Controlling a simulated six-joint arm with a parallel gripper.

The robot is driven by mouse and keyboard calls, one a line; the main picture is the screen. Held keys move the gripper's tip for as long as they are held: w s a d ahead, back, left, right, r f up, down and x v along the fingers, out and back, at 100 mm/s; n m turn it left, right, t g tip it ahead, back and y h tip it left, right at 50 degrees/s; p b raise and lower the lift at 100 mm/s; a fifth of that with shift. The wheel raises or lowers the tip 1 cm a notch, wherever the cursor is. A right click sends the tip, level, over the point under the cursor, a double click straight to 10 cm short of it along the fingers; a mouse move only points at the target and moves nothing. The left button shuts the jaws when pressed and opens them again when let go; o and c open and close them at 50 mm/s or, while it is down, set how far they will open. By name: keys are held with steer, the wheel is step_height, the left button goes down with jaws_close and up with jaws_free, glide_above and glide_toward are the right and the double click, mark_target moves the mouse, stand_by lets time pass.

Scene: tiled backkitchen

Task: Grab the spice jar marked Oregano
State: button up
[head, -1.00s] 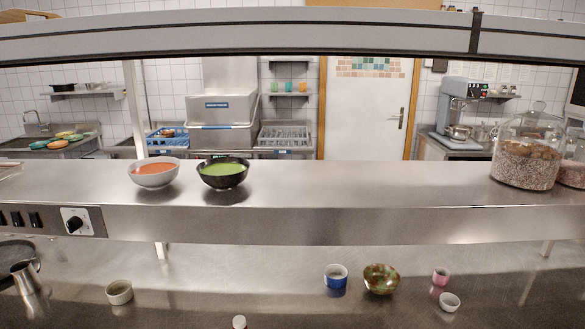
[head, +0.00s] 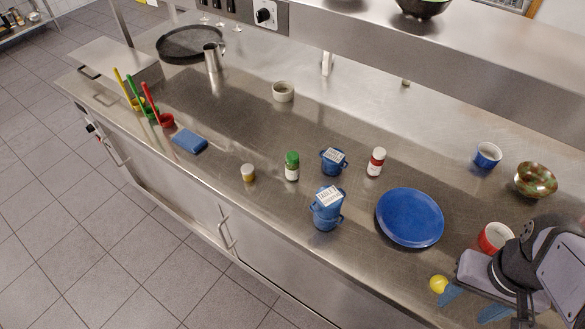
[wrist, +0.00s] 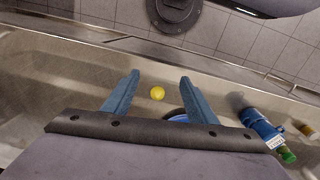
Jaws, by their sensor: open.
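A spice jar with a green lid (head: 292,166) stands upright on the steel counter in the head view. A green lid (wrist: 288,156) shows at the right edge of the wrist view, partly behind a blue pot (wrist: 260,128). My gripper (head: 472,303) is at the lower right, open and empty, well apart from both jars. Its two blue fingers (wrist: 159,77) are spread in the wrist view, with a yellow ball (wrist: 157,93) showing between them.
Two labelled blue pots (head: 326,209) (head: 333,161) stand near the green-lidded jar, with a small pale-capped jar (head: 248,173) left of it. A blue plate (head: 410,218) and red cup (head: 495,237) lie toward my gripper. A raised shelf (head: 420,45) runs behind.

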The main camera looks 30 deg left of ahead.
steer(key=w+a+f+n+t+h+b, duration=0.2)
steer(key=w+n+b, duration=0.2)
steer(key=w+n, duration=0.2)
steer(key=w+a+f+n+t+h+b, duration=0.1)
steer(key=w+a+f+n+h+b, duration=0.15)
steer(key=w+n, duration=0.4)
steer(key=w+a+n+t+h+b, duration=0.1)
steer(key=w+a+n+t+b, duration=0.3)
steer(key=w+a+n, duration=0.3)
step_height(320, 180, up, 2)
steer(key=r+n+t+y+b, duration=0.1)
steer(key=n+t+y+b, duration=0.85)
steer(key=n, duration=0.85)
glide_above(290, 162)
steer(key=a+f+p+v, duration=0.1)
steer(key=p+v, duration=0.1)
steer(key=v, duration=0.4)
steer(key=t, duration=0.1)
steer(key=shift+y, duration=0.3)
steer(key=f, duration=0.9)
steer(key=shift+w+d+f, duration=0.15)
steer(key=shift+w+d, duration=0.05)
steer(key=shift+d, duration=0.1)
steer(key=shift+d+p+x, duration=0.2)
steer(key=shift+p+x, duration=1.25)
steer(key=shift+x, duration=1.8)
steer(key=shift+w+a, duration=0.15)
steer(key=shift+w, duration=0.3)
jaws_close()
